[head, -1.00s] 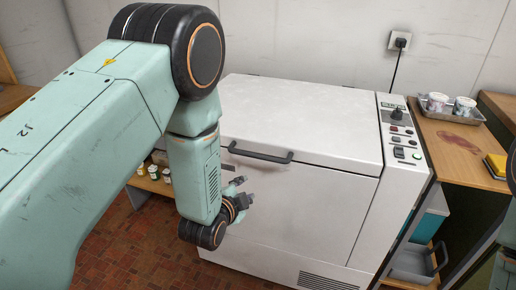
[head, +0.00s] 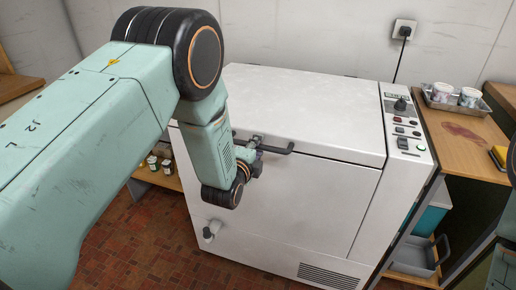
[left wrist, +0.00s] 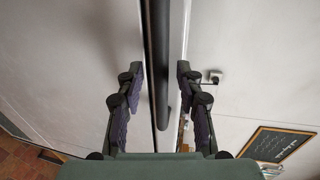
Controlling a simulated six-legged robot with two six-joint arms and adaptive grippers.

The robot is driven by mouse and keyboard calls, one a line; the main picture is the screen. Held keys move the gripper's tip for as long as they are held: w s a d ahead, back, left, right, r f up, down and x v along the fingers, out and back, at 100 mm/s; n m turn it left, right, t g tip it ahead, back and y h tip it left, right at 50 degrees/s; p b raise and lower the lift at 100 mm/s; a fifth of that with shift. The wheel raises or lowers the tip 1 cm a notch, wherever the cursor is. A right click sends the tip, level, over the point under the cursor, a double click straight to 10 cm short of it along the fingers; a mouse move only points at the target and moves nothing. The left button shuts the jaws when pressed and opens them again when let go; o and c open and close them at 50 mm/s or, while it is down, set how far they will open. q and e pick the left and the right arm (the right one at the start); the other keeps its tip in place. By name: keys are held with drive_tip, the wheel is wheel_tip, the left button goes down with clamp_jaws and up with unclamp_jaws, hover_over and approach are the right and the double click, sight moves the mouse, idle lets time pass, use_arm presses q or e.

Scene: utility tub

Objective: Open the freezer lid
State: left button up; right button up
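The white chest freezer (head: 300,215) stands ahead with its lid (head: 300,108) closed. The dark bar handle (head: 280,150) runs along the lid's front edge; its left part is partly hidden by my gripper. My left gripper (head: 257,142) is at the handle. In the left wrist view, the open fingers of my left gripper (left wrist: 158,88) stand on either side of the handle bar (left wrist: 157,60), with gaps showing on both sides. My right gripper is not in view.
A control panel (head: 402,120) runs down the freezer's right side. A wooden bench with a tray of cups (head: 455,98) stands to the right. Small jars (head: 153,162) sit on a low shelf at left. The tiled floor (head: 140,240) in front is clear.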

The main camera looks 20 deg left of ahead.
use_arm(q)
drive_tip(key=shift+w, duration=0.4)
drive_tip(key=shift+w+f, duration=0.1)
drive_tip(key=shift+f, duration=0.05)
drive_tip(key=c, duration=0.4)
clamp_jaws()
